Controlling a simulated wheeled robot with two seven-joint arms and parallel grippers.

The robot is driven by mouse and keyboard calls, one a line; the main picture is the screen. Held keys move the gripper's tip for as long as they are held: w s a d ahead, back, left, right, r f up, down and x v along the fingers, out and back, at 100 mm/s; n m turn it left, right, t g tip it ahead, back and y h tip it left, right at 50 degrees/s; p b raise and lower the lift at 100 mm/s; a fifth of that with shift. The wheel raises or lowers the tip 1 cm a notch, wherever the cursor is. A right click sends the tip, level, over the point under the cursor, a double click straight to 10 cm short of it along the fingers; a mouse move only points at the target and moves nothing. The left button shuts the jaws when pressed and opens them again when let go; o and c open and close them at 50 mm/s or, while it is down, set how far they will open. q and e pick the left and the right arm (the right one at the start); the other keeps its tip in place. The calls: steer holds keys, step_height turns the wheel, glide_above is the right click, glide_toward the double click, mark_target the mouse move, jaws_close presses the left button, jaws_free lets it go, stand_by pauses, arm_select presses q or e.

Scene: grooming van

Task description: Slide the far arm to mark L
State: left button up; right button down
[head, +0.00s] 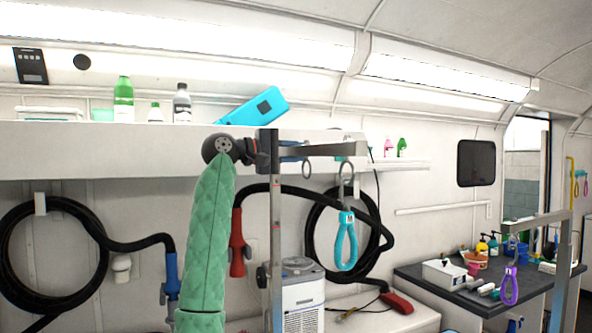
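A grooming arm with an upright grey post (276,225) stands near the middle, and its horizontal bar (318,150) reaches right from the top. A cyan loop (346,245) hangs from this bar. A second grooming arm (537,219) with a purple loop (510,286) stands at the right; I cannot tell which is the far arm. My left arm, in a green quilted sleeve, rises to the post's top. My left gripper (258,152) is at the post's left side by the dark top block; its fingertips are partly hidden. I see no readable mark L. My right gripper is out of view.
A shelf (90,150) with bottles and a tilted blue case (252,107) runs behind my arm. Coiled black hoses (45,255) hang on the wall. A dark counter (440,284) at the right holds bottles, a white box and bowls.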

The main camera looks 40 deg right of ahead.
arm_select(q)
steer(key=shift+d+f, duration=0.1)
steer(key=shift+f, duration=0.05)
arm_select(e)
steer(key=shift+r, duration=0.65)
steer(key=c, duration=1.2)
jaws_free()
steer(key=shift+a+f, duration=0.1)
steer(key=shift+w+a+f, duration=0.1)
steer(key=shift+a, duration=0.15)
arm_select(q)
steer(key=shift+t+h, duration=0.4)
steer(key=d+f+b, duration=0.1)
steer(key=f, duration=0.1)
steer(key=w+d+f+b, duration=0.1)
steer(key=shift+w+d+f, duration=0.15)
steer(key=shift+d+f, duration=0.2)
steer(key=shift+d, duration=0.05)
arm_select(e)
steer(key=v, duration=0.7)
arm_select(q)
steer(key=shift+d+r, duration=0.2)
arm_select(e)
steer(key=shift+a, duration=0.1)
